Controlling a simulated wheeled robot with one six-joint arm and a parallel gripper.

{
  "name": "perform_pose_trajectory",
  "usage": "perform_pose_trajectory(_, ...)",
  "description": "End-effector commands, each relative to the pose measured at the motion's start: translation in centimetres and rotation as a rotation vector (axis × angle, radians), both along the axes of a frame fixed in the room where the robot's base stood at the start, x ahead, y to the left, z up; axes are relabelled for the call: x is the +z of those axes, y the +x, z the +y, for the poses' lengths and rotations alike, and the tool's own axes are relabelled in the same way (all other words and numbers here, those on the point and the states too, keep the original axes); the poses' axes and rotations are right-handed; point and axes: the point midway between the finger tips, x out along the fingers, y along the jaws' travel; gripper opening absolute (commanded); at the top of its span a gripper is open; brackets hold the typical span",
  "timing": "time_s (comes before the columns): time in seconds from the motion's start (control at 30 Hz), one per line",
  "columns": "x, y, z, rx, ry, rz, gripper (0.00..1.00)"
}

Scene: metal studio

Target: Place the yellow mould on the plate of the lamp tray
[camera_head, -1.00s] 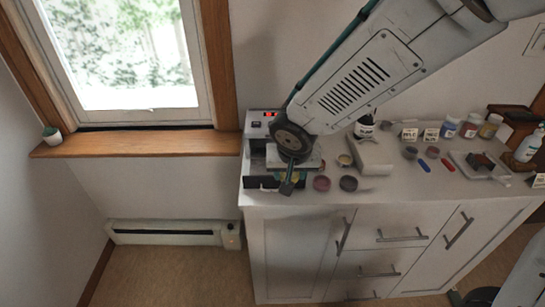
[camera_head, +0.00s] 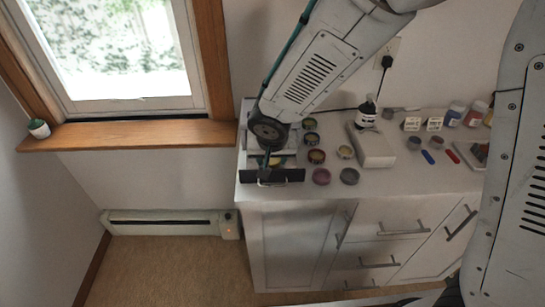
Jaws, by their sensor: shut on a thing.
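The lamp tray is drawn out at the left end of the cabinet top, with its dark front (camera_head: 292,176) facing forward and part of its pale plate (camera_head: 287,160) showing. My gripper (camera_head: 267,168) points down over the tray, close to the plate. It is shut on a small yellow thing, the yellow mould (camera_head: 276,162), of which only a sliver shows beside the fingers. My arm and wrist hide most of the lamp unit and much of the plate. I cannot tell whether the mould touches the plate.
Several round pots stand right of the tray, including a dark red one (camera_head: 321,176) and a grey one (camera_head: 349,176). My own arm link covers the right side.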

Motion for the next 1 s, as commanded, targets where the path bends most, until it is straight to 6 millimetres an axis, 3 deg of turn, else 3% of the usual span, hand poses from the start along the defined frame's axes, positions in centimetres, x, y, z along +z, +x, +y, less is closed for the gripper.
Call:
perform_pose_trajectory(0.17,-0.4,0.0,-0.1,-0.001,-0.001,0.001,0.2)
perform_pose_trajectory(0.2,-0.3,0.0,-0.2,-0.002,0.0,0.0,0.56)
perform_pose_trajectory(0.27,-0.3,0.0,-0.2,-0.002,0.0,0.0,0.67)
perform_pose_trajectory(0.67,0.7,-0.2,-0.1,-0.002,0.0,-0.002,0.67)
perform_pose_trajectory(1.0,7.0,-2.8,0.0,-0.002,0.003,-0.004,0.67)
